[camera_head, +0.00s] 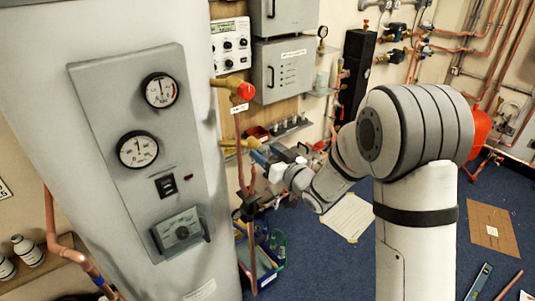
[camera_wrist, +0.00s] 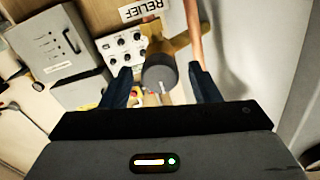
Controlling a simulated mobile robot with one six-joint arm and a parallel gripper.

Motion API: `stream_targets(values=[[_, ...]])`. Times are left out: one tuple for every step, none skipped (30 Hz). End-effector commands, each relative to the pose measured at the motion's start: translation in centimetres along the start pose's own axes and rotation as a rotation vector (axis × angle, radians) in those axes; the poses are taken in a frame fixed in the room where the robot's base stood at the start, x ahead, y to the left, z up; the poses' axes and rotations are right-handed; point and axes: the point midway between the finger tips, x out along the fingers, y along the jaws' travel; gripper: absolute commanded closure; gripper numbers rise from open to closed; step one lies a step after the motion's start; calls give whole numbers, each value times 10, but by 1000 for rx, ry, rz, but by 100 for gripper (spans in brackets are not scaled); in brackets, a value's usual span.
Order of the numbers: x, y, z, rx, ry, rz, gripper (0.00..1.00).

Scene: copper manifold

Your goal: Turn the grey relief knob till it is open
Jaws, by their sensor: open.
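The grey relief knob (camera_wrist: 160,74) is a dark round cap on a brass fitting (camera_wrist: 178,42) in the wrist view. A white label reading RELIEF (camera_wrist: 142,9) appears upside down above it. My gripper (camera_wrist: 159,69) is open, with one dark finger on each side of the knob and a visible gap on both sides. Contact does not show. In the head view my gripper (camera_head: 262,158) is beside the copper pipe, right of the tank, near a brass valve (camera_head: 249,143). I cannot make out the grey knob there.
The white tank (camera_head: 40,95) with its gauge panel (camera_head: 90,95) stands close on the left. A red-knobbed valve (camera_head: 245,91) is higher on the same piping. Grey wall boxes (camera_head: 283,68) and a control unit (camera_head: 230,45) are behind. A blue crate (camera_head: 262,268) stands below.

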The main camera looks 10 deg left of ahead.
Motion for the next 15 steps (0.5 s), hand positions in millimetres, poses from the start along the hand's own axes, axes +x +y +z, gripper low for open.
stream_targets(values=[[0,0,0,0,0,0,45],[0,0,0,0,0,0,48],[0,0,0,0,0,0,51],[0,0,0,0,0,0,53],[0,0,0,0,0,0,56],[0,0,0,0,0,0,59],[0,0,0,0,0,0,62],[0,0,0,0,0,0,64],[0,0,0,0,0,0,67],[0,0,0,0,0,0,70],[0,0,0,0,0,0,72],[0,0,0,0,0,0,75],[0,0,0,0,0,0,78],[0,0,0,0,0,0,80],[0,0,0,0,0,0,84]])
